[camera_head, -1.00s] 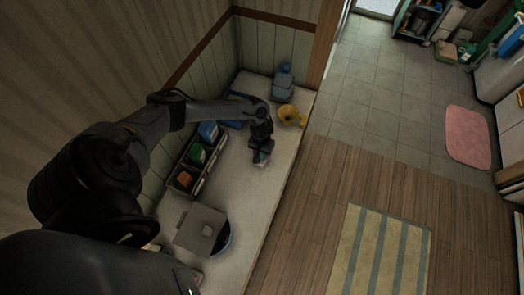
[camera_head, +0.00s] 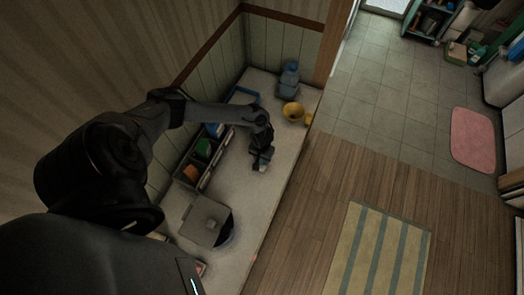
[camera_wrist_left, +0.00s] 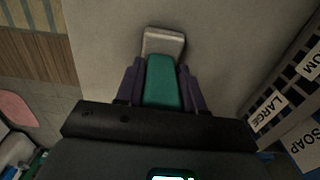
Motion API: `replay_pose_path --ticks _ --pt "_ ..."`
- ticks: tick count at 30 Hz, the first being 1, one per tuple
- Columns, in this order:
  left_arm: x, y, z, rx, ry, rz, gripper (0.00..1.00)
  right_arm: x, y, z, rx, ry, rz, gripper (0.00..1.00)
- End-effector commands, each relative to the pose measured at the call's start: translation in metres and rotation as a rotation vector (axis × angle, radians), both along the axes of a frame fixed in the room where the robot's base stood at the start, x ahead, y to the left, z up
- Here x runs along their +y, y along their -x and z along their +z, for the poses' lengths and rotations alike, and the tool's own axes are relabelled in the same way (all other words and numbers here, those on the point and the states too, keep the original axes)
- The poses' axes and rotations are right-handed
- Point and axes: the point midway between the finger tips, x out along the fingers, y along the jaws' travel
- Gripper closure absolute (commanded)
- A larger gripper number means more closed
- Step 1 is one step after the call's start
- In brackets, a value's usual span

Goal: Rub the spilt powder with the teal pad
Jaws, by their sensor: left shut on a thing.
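My left gripper (camera_head: 262,155) is over the middle of the pale counter, pointing down. In the left wrist view its two dark purple fingers (camera_wrist_left: 161,85) are shut on the teal pad (camera_wrist_left: 162,88). A pale grey-beige block (camera_wrist_left: 163,42) shows at the far end of the teal part. In the head view the pad (camera_head: 260,165) is a small pale and teal patch under the gripper. Whether it touches the counter I cannot tell. I cannot make out the spilt powder in either view. My right gripper is not in view.
A dark divided organiser (camera_head: 190,172) with coloured items runs along the wall. A blue tray (camera_head: 243,95), a blue bottle (camera_head: 289,78) and a yellow cup (camera_head: 293,112) stand at the far end. The counter (camera_head: 250,195) between is clear.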

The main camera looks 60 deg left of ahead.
Motion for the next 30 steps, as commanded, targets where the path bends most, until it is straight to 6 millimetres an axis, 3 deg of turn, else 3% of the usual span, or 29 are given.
replay_pose_path --ticks 8,25,30 --pt "0.003 -0.005 -0.001 -0.002 0.0 0.001 1.0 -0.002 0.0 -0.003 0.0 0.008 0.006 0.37" --pt "0.028 -0.035 -0.004 -0.002 0.0 0.001 1.0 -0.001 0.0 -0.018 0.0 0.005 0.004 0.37" --pt "0.027 -0.033 0.0 -0.001 -0.002 0.001 1.0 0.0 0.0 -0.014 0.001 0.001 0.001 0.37"
